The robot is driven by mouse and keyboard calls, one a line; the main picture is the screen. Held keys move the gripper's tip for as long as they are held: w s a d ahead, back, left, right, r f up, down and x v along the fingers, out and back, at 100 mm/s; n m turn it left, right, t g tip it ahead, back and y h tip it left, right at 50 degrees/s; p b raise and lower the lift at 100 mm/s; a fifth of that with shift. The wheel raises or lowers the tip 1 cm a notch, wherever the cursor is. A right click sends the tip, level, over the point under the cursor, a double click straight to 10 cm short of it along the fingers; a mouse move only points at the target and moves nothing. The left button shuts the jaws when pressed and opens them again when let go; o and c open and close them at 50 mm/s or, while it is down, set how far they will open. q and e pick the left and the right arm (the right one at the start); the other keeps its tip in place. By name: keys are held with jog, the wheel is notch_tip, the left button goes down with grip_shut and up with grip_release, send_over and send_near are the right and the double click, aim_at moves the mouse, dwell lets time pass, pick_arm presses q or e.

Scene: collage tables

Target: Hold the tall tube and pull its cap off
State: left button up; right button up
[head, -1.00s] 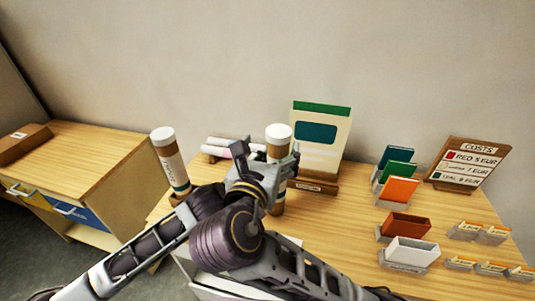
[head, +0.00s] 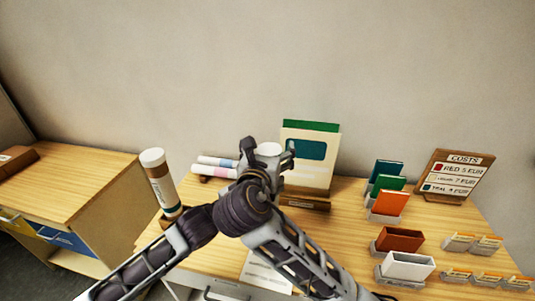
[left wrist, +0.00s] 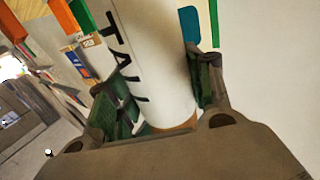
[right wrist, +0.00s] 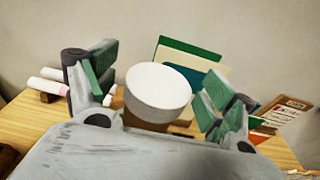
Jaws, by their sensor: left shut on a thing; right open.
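The tall tube is white with dark lettering and stands between the fingers of my left gripper (left wrist: 165,85) in the left wrist view, where the tube (left wrist: 152,50) is gripped. In the head view my left gripper and most of the tube are hidden behind my right wrist. The tube's white cap (head: 269,149) shows at the top, between the fingers of my right gripper (head: 270,153). In the right wrist view the cap (right wrist: 158,86) sits on the brown tube top. My right gripper's fingers are open on either side, with gaps to the cap.
Another white-capped tube (head: 160,180) stands tilted in a holder at the left. Pale rolls (head: 214,167) lie behind. A board with a green top (head: 308,155) stands behind the grippers. Card holders (head: 399,238) and a costs sign (head: 452,174) fill the right side.

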aim_at(269, 149)
jog(key=shift+w, duration=0.1)
jog(key=shift+c, duration=0.2)
jog(key=c, duration=1.2)
jog(key=shift+r, duration=1.15)
jog(key=shift+r, duration=1.95)
pick_arm(q)
jog(key=o, duration=1.5)
